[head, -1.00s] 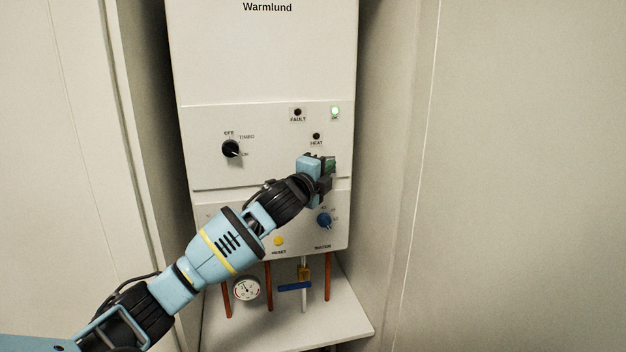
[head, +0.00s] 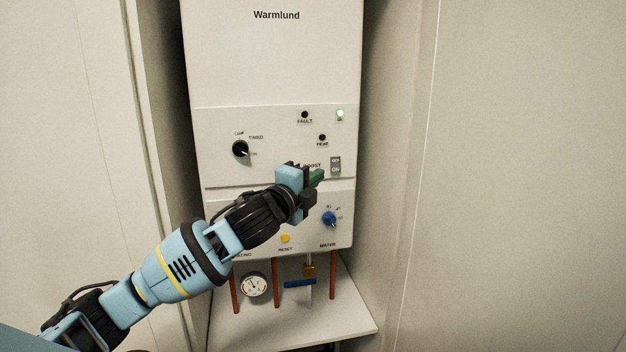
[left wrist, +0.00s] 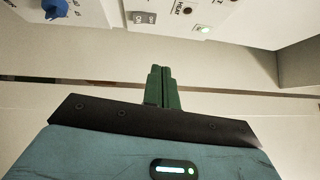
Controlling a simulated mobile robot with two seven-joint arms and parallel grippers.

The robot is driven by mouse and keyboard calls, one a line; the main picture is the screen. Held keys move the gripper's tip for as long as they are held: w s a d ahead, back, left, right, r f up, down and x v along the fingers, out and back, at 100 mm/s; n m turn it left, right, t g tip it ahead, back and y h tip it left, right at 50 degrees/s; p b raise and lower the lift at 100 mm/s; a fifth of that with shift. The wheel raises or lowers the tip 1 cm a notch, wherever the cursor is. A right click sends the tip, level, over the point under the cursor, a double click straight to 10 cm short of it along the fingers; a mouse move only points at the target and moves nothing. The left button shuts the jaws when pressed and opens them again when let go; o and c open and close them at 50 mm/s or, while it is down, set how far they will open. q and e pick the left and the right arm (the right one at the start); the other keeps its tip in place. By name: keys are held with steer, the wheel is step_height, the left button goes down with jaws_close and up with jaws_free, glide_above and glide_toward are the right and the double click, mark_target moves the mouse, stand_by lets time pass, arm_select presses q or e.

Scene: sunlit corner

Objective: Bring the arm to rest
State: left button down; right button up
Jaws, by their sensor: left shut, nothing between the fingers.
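My left gripper (head: 318,177) is shut and empty, its green fingertips together in front of the boiler's lower panel in the head view. In the left wrist view the gripper (left wrist: 162,88) also shows with both green fingers pressed together. The boiler (head: 275,60) is a white box marked Warmlund. Its grey OFF/ON rocker switch (head: 336,166) is just right of my fingertips, apart from them in the left wrist view. My gripper and wrist cover part of the BOOST label and of the lower panel. My right gripper is not in view.
The boiler carries a black knob (head: 240,149), a blue WATER knob (head: 329,219), a yellow RESET button (head: 285,239) and a lit green lamp (head: 340,115). Below are copper pipes, a gauge (head: 254,284) and a blue valve handle (head: 300,283) above a white shelf (head: 345,320). Walls flank the boiler closely.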

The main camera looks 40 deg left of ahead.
arm_select(q)
steer(key=shift+s, duration=0.3)
stand_by(0.4)
steer(key=s+d+f+n+g+h, duration=0.1)
steer(key=s+d+f+n+g, duration=0.2)
steer(key=f, duration=0.8)
steer(key=s+d+f+n+h, duration=0.1)
steer(key=s+d+f+n, duration=0.2)
steer(key=f, duration=0.9)
steer(key=s+d+f+n+g+h, duration=0.1)
steer(key=s+d+f+g, duration=0.3)
steer(key=f, duration=0.7)
steer(key=s+d+f+n+g, duration=0.1)
steer(key=s+d+f+n, duration=0.3)
steer(key=s+f, duration=0.5)
steer(key=s+d+f+n+g, duration=0.1)
steer(key=s+d+f+n, duration=0.4)
steer(key=s+f, duration=0.5)
steer(key=s+d, duration=0.1)
steer(key=s, duration=0.4)
